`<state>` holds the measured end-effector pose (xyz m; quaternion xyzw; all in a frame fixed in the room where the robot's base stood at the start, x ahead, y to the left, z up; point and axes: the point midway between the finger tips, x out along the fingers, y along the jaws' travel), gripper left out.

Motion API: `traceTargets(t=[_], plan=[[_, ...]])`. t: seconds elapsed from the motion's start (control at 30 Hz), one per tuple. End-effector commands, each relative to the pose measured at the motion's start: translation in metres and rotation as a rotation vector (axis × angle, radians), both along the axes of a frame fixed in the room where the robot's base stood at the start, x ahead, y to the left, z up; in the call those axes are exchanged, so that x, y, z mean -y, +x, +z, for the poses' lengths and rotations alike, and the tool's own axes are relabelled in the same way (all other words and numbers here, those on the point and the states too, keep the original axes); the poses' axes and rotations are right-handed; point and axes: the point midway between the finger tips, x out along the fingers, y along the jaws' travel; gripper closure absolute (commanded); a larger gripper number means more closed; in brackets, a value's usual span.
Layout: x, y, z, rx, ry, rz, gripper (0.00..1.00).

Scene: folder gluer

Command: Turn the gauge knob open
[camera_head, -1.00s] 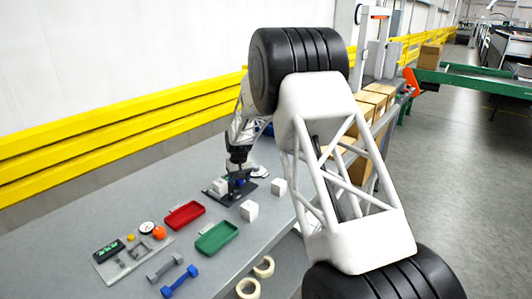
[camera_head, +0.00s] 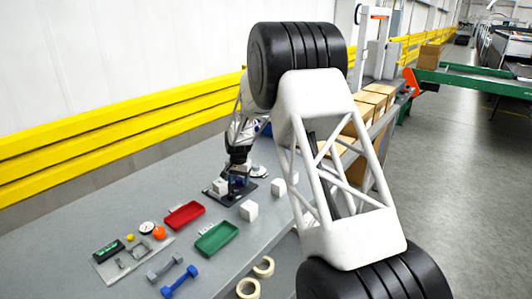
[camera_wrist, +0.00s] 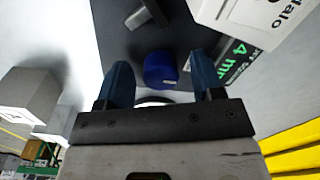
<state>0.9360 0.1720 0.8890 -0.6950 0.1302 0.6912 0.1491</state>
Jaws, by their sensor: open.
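The blue gauge knob (camera_wrist: 160,69) shows in the wrist view as a short round cap on a dark base plate (camera_wrist: 150,40). My gripper (camera_wrist: 160,63) is open, with one blue finger to the left of the knob and one to the right. There are gaps between the knob and both fingers in the picture; whether the fingers reach down level with it I cannot tell. A white printed box (camera_wrist: 250,22) and a green "4 mm" display (camera_wrist: 232,65) stand beside the knob. In the head view my gripper (camera_head: 237,176) is over the black base plate (camera_head: 229,198) and partly hides the knob.
White cubes (camera_head: 249,210) stand just right of the plate. A red tray (camera_head: 184,215) and a green tray (camera_head: 216,238) lie nearer, with a grey tool panel (camera_head: 125,262) and dumbbells (camera_head: 179,282) farther left. A yellow rail (camera_head: 100,144) runs along the wall.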

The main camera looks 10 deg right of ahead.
Motion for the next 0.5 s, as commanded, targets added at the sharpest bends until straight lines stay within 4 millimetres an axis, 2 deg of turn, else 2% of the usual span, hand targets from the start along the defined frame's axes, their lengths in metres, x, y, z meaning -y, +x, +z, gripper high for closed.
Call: traceTargets(t=[0.5], plan=[[-0.0008, 0.0000, -0.0004, -0.001, 0.000, -0.335, 0.39]])
